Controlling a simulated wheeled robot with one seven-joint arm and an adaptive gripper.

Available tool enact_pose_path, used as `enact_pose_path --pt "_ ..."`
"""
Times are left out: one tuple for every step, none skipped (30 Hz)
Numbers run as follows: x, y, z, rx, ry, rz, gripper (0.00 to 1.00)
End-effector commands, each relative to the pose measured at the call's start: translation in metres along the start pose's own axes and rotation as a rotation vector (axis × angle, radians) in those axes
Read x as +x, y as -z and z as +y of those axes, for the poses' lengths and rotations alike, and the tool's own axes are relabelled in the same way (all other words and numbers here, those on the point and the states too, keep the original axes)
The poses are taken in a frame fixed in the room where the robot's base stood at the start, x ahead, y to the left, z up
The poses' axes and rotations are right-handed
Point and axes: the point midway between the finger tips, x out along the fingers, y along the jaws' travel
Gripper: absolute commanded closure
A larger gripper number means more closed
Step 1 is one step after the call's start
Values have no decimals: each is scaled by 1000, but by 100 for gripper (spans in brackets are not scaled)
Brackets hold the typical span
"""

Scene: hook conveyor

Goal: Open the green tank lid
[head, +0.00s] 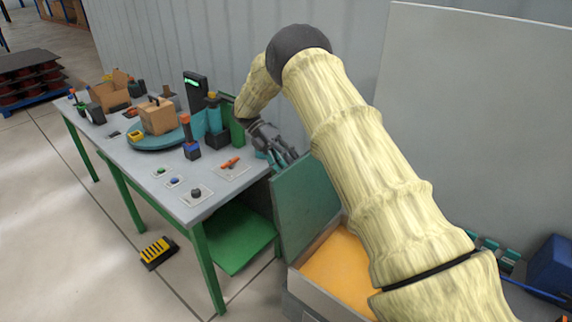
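The green tank lid (304,200) stands steeply tilted up at the left side of the grey tank (311,285). The tank's top is uncovered, and its orange inside (345,262) shows. My gripper (284,158) is at the upper left edge of the lid, between the lid and the workbench corner. Its fingers look close to the lid's top edge, but I cannot tell whether they touch it or how far apart they are. My arm covers the right part of the tank.
A grey workbench (225,184) with green legs stands to the left, with a cardboard box (158,115) on a teal turntable (150,141) and several small tools. A yellow-black block (158,252) lies on the floor. A blue bin (552,266) is at the right.

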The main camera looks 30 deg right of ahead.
Motion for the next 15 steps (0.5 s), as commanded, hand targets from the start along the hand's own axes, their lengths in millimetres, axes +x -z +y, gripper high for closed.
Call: enact_pose_path --pt "3 0 5 -3 2 2 62" --pt "0 0 5 -2 2 1 64" --pt "-4 0 4 -2 2 1 66" --pt "-8 1 4 -2 2 1 66" --pt "-12 1 4 -1 1 1 66" --pt "-18 1 4 -1 1 0 66" --pt "-24 1 4 0 1 0 66" --pt "-28 1 3 0 1 0 66" --pt "-35 1 3 1 0 0 66" --pt "-40 1 2 1 0 0 66" --pt "-44 1 2 1 -1 -1 66" --pt "-50 2 1 1 -1 -1 66" --pt "-54 2 1 1 0 -1 66" --pt "-57 2 1 1 -1 -2 66" --pt "-61 3 1 0 -1 -3 66"
